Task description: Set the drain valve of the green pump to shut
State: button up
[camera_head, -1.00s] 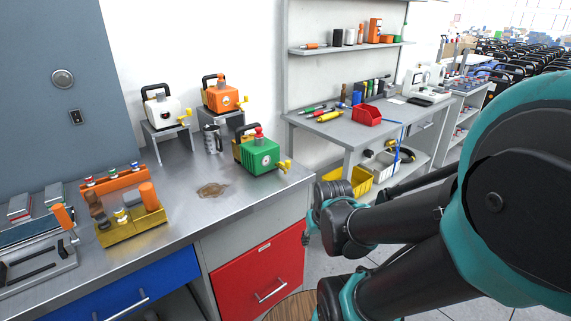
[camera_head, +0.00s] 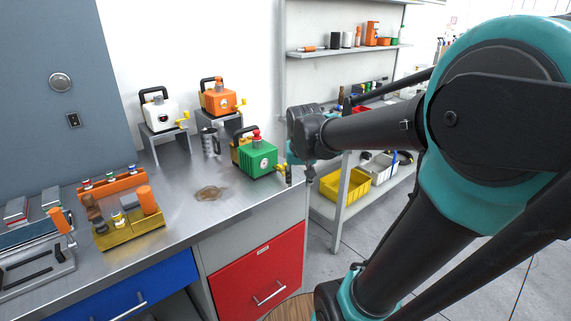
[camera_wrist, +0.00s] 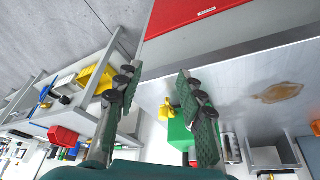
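The green pump (camera_head: 258,158) stands on the metal bench near its right corner, with a black handle and a red cap on top. Its yellow drain valve (camera_head: 281,169) sticks out at the lower right, partly hidden by my gripper (camera_head: 294,172). In the wrist view the yellow valve (camera_wrist: 166,109) shows beside the green body (camera_wrist: 180,136), between the two fingers of my gripper (camera_wrist: 155,100) in the picture. The fingers are wide apart and hold nothing. I cannot tell the valve's exact setting.
A white pump (camera_head: 160,112) and an orange pump (camera_head: 219,99) stand on raised stands behind. A brown stain (camera_head: 210,193) lies on the bench front. A yellow tool holder (camera_head: 130,231) stands left.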

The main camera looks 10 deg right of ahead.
jog(key=w+a+r+m, duration=0.1)
jog(key=w+a+r, duration=0.1)
jog(key=w+r, duration=0.35)
jog(key=w+a+r, duration=0.1)
jog(key=w+r, duration=0.2)
jog(key=r, duration=0.5)
jog(key=shift+h, duration=0.3)
jog(key=x, duration=1.7)
jog(key=shift+w+a+f, duration=0.1)
jog(key=shift+w+a, duration=0.05)
jog(key=shift+w, duration=0.05)
jog(key=shift+c, duration=0.2)
grip_shut()
